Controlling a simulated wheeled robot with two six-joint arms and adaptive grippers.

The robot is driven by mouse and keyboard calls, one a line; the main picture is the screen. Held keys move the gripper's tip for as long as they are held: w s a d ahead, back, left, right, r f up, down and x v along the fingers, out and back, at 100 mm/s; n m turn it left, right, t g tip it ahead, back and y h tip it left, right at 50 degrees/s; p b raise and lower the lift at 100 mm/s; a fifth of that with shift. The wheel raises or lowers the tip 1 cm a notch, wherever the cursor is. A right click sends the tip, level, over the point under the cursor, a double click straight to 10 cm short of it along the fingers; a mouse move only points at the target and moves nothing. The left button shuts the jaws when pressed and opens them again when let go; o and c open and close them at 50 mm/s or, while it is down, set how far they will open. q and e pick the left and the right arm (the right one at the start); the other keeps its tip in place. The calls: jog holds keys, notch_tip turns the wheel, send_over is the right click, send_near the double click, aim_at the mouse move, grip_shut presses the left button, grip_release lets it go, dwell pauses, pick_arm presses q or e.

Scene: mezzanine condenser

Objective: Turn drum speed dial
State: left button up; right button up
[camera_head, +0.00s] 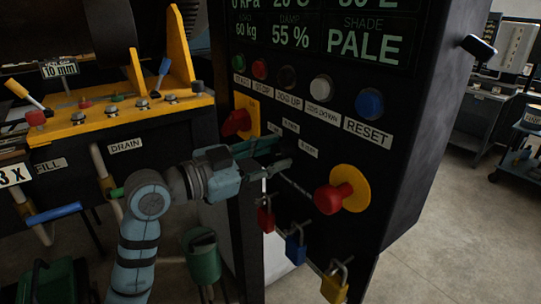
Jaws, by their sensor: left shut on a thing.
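The black control panel (400,150) carries the drum speed dial, which is hidden behind my left gripper's fingers. Small white labels (290,126) stand around that spot; their text is too small to read surely. My left gripper (278,160) reaches in from the left, its fingers against the panel face and shut on the dial. The dial's pointer angle cannot be seen. My right gripper is not in view.
A red switch (236,122) on a yellow plate sits just left of the gripper. A red mushroom button (332,198) sits to the lower right. Red (266,215), blue (296,246) and yellow (334,285) padlocks hang below. A row of buttons and a display are above.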

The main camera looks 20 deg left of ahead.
pick_arm(q)
jog(key=o, duration=1.2)
jog(key=shift+c, duration=0.2)
jog(key=v, duration=0.7)
jog(key=shift+s+a, duration=0.2)
jog(key=shift+s, duration=0.05)
jog(key=shift+w+d, duration=0.1)
